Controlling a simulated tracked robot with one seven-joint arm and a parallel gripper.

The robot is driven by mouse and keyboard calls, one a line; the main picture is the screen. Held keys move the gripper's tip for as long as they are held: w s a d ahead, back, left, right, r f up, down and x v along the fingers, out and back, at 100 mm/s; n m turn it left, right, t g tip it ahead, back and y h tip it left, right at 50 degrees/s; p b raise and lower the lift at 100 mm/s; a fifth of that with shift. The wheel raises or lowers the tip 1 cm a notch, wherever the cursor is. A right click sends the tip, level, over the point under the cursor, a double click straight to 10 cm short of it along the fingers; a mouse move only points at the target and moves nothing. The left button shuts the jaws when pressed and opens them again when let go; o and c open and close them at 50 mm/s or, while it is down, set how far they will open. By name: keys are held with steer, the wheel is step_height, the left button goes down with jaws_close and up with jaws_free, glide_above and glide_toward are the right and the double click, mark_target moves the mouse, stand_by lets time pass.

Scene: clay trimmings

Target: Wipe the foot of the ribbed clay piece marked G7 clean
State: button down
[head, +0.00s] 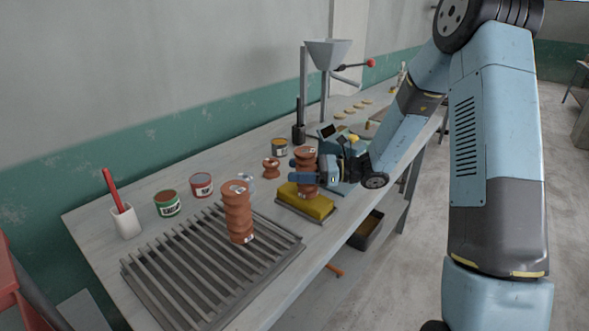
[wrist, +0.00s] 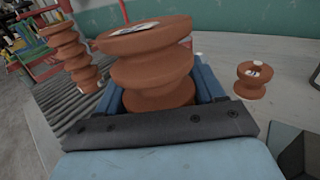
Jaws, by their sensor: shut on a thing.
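My gripper (head: 305,178) is shut on a ribbed terracotta clay piece (head: 306,160), its blue fingers on either side of it. In the wrist view the held piece (wrist: 150,65) fills the space between the fingers and stands about upright, with a pale label on top, too blurred to read. In the head view its foot is at the top of a yellow sponge (head: 313,207) in a shallow tray (head: 325,217); I cannot tell whether it presses on it. The sponge is hidden in the wrist view.
Another tall ribbed piece (head: 238,205) stands on the slatted rack (head: 190,285) to the left. A small clay piece (head: 271,167) stands behind the sponge.

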mark_target(309, 198)
steer(key=shift+s+d+r, duration=0.1)
steer(key=shift+s+d, duration=1.1)
steer(key=shift+d, duration=0.3)
steer(key=shift+a, duration=0.1)
steer(key=shift+w+a, duration=0.8)
steer(key=shift+a, duration=0.2)
steer(key=shift+w+a, duration=0.8)
steer(key=shift+a, duration=0.25)
steer(key=shift+w+a, duration=0.8)
steer(key=shift+a, duration=0.2)
step_height(309, 198, up, 7)
